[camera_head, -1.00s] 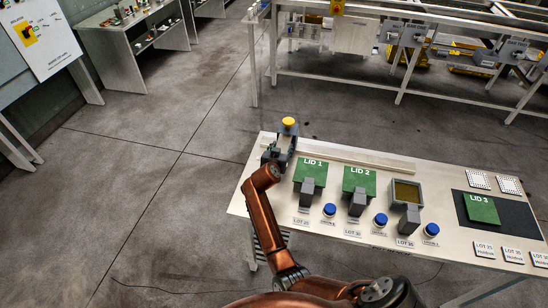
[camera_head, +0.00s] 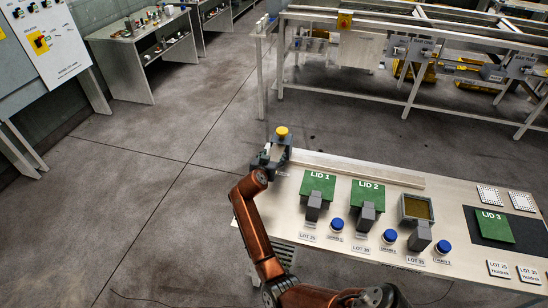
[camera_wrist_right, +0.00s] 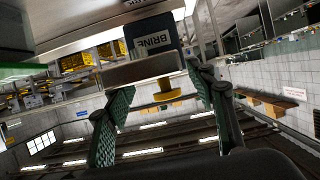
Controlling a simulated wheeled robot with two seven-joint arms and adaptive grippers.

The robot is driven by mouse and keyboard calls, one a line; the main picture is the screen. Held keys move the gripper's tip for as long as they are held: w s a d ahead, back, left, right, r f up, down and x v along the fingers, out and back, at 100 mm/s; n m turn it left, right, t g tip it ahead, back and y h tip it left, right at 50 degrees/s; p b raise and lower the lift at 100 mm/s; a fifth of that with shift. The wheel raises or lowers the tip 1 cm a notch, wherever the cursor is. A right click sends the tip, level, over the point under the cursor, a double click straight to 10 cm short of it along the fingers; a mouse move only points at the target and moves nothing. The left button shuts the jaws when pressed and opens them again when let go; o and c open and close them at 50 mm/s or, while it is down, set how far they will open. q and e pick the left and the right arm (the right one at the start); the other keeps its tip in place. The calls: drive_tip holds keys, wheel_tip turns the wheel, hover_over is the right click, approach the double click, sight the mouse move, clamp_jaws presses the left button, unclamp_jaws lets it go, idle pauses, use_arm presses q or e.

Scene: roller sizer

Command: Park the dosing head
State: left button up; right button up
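The dosing head, a dark grey body with a yellow knob (camera_head: 282,132), is at the table's far left corner. In the right wrist view it shows upside down, with a dark block labelled BRINE (camera_wrist_right: 153,36), a pale plate and the yellow knob (camera_wrist_right: 168,96). My right gripper (camera_head: 266,158) is just left of and in front of it in the head view. In the wrist view its two green-padded fingers (camera_wrist_right: 168,120) are spread wide, with the knob showing between them, apparently untouched. What supports the head is partly hidden. My left gripper is not in view.
The table (camera_head: 300,225) carries green lids LID 1 (camera_head: 318,187), LID 2 (camera_head: 368,194) and LID 3 (camera_head: 494,227), an open bin (camera_head: 417,208) and blue-topped jars (camera_head: 336,225). A long rail (camera_head: 355,170) runs along the back. Open floor lies left of the table.

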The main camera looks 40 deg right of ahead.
drive_tip(key=shift+o, duration=1.1)
drive_tip(key=shift+a, duration=0.1)
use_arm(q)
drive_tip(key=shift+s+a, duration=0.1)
use_arm(e)
drive_tip(key=shift+f, duration=0.1)
drive_tip(key=v, duration=0.7)
drive_tip(key=shift+s, duration=0.15)
drive_tip(key=shift+a+r, duration=0.1)
drive_tip(key=shift+r, duration=0.1)
